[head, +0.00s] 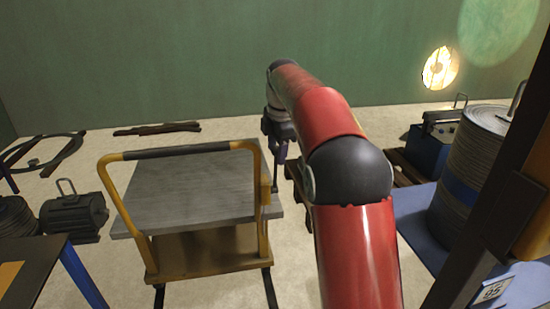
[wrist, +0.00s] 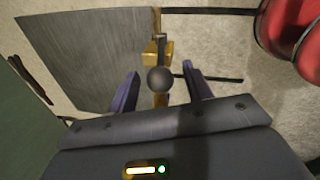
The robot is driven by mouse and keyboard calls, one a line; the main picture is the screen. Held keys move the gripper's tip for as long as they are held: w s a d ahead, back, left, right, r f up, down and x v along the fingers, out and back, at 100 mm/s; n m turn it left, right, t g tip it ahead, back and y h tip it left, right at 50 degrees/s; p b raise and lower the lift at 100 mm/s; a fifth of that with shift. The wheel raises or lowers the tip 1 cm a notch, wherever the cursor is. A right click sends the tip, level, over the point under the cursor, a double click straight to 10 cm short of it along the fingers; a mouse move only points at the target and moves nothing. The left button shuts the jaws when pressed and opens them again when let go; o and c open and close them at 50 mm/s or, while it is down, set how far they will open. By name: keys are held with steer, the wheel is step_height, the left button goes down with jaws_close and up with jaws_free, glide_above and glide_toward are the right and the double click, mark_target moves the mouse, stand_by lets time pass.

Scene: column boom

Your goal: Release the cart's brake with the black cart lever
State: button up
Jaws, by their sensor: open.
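The cart (head: 190,185) has a grey deck, a yellow frame and a black-gripped push handle (head: 176,151). It stands left of centre in the head view. The black cart lever ends in a round dark knob (wrist: 160,79), seen nearly end-on in the wrist view above a yellow bracket (wrist: 157,52) at the cart's side. My gripper (wrist: 161,72) is open, with its two purple fingers on either side of the knob in that view and a gap on both sides. How deep the knob sits between them I cannot tell. In the head view my gripper (head: 280,155) points down beside the deck's right edge.
A dark motor-like unit (head: 74,215) lies left of the cart. A large drum (head: 478,165) and a blue box (head: 430,145) stand at the right, near a dark post (head: 495,215). A lit lamp (head: 440,67) is behind. Floor behind the cart is mostly clear.

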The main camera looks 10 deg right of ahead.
mark_target(276, 171)
steer(key=shift+w+a+f, duration=0.1)
steer(key=shift+w+f, duration=0.05)
steer(key=shift+f, duration=0.6)
steer(key=shift+w+f, duration=0.1)
steer(key=shift+f, duration=0.6)
jaws_close()
